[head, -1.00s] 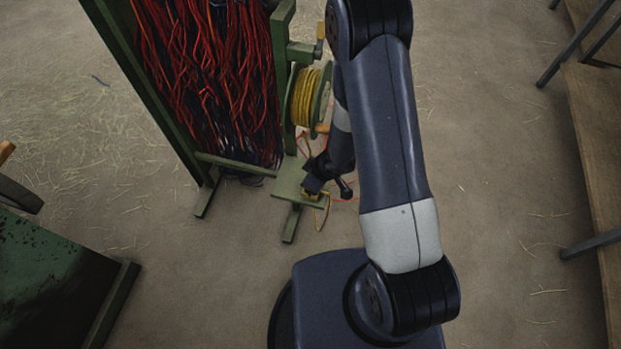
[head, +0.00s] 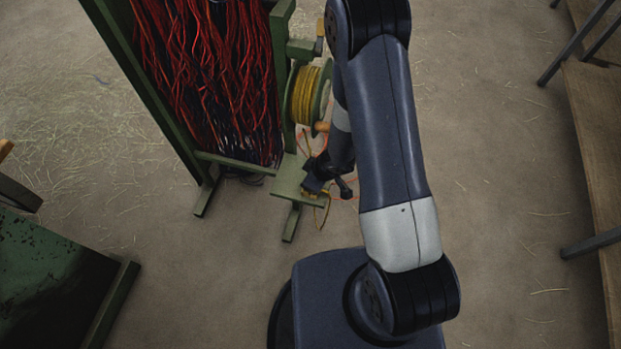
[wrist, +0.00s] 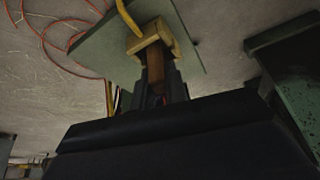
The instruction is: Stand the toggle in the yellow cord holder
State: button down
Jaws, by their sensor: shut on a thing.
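My gripper (wrist: 158,92) is shut on the brown wooden toggle (wrist: 155,72), which shows between the fingers in the wrist view. The far end of the toggle meets the yellow cord holder (wrist: 147,42), a squared block on the green shelf (wrist: 105,48). I cannot tell how deep the toggle sits in it. A yellow cord (wrist: 127,17) runs beside the holder. In the head view my gripper (head: 313,184) is over the right part of the green shelf (head: 288,183). The toggle is hidden there, and only a little yellow shows under the fingers.
A green spool of yellow cord (head: 304,95) sits above the shelf on the green frame (head: 282,75), beside hanging red and dark cords (head: 205,70). Loose orange cord lies near the shelf. A wooden bench (head: 598,130) stands at the right. The floor between is clear.

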jog(key=c, duration=1.7)
grip_release()
jog(key=p+v, duration=0.9)
jog(key=v, duration=0.2)
jog(key=shift+f, duration=0.15)
jog(key=b+x, duration=0.7)
jog(key=x, duration=0.1)
jog(key=shift+f, duration=0.25)
jog(key=shift+w+a+f, duration=0.1)
jog(key=shift+w+f, duration=0.05)
jog(key=shift+f, duration=0.05)
jog(key=shift+r, duration=0.2)
